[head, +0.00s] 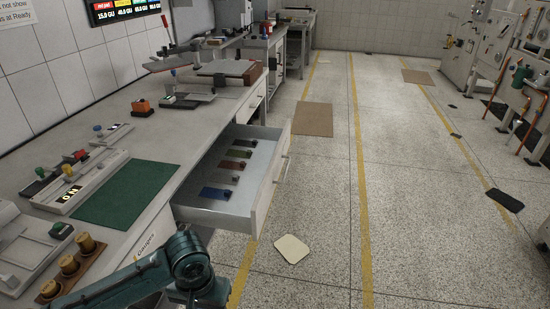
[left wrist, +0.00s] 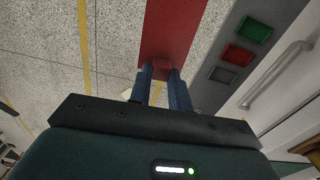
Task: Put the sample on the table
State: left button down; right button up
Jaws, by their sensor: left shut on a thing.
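My left gripper (left wrist: 161,76) is shut on the small red block (left wrist: 152,71) of a sample. A flat red strip (left wrist: 170,30) extends from this block, away from the gripper, above the speckled floor in the left wrist view. In the head view my left arm enters at the bottom left, but its fingers and the held sample are out of sight. The table (head: 150,146) runs along the left, with a green mat (head: 128,192) lying on its near part. My right gripper is not in view.
An open drawer (head: 272,185) juts out from the table, holding several coloured strips with dark blocks. Trays (head: 85,183) and brass weights (head: 70,265) stand near the mat. A pale sheet (head: 292,249) lies on the floor. The aisle is mostly clear.

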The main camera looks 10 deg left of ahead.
aim_at(201, 97)
jog(key=i+l+z, duration=0.3)
jog(key=i, duration=0.15)
jog(key=i+l+z, duration=0.1)
jog(key=i+z, duration=0.25)
jog(key=i+l, duration=0.1)
jog(key=i, duration=0.6)
jog(key=i+l+u, duration=0.1)
jog(key=i, duration=0.55)
jog(key=i+u, duration=0.3)
jog(key=i, duration=0.35)
jog(key=i+l+u, duration=0.1)
jog(key=i+u, duration=0.15)
jog(key=i, duration=0.4)
jog(key=i+u, duration=0.7)
jog(key=i+l+u, duration=0.15)
jog(key=u, duration=0.2)
jog(key=i+u, duration=0.25)
jog(key=u, duration=0.15)
jog(key=i+l+u, duration=0.2)
jog(key=u, duration=0.15)
jog(key=i+l+u, duration=0.2)
jog(key=u, duration=0.2)
